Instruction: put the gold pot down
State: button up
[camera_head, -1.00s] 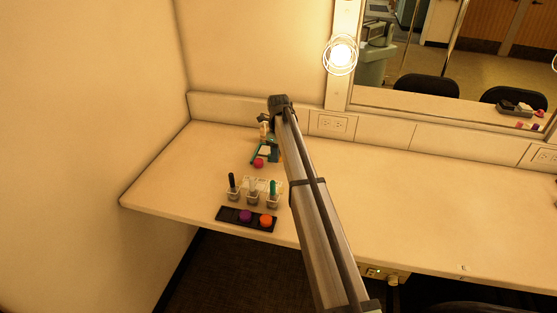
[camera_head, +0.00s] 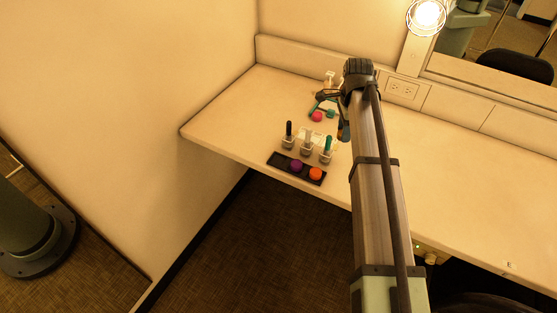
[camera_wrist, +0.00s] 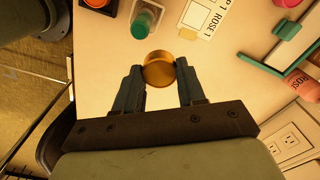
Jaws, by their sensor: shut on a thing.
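The gold pot (camera_wrist: 158,70) is a small round pot seen between the fingertips of my gripper (camera_wrist: 160,80) in the wrist view. My gripper is shut on it. Pale counter shows below the pot; the gap between them is hard to judge. In the head view my gripper (camera_head: 342,127) hangs over the counter (camera_head: 440,170), just right of the teal-capped bottle (camera_head: 327,149), and the arm partly hides that area.
A black tray (camera_head: 283,160) at the front edge holds a purple pot (camera_head: 296,166) and an orange pot (camera_head: 316,174). Several capped bottles stand behind it. A pink pot (camera_head: 317,116) and a teal item (camera_head: 331,114) lie farther back. The counter right of my arm is mostly clear.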

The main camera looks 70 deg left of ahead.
jog(key=shift+n, duration=0.5)
jog(key=shift+s+d, duration=0.65)
jog(key=shift+s, duration=0.65)
jog(key=shift+s+d, duration=0.6)
jog(key=shift+s, duration=0.65)
jog(key=shift+s+d, duration=0.65)
jog(key=shift+s, duration=0.65)
jog(key=m, duration=1)
send_over(278, 161)
jog(key=shift+f, duration=4.55)
jog(key=shift+f, duration=0.1)
jog(key=o, duration=1)
jog(key=shift+o, duration=0.2)
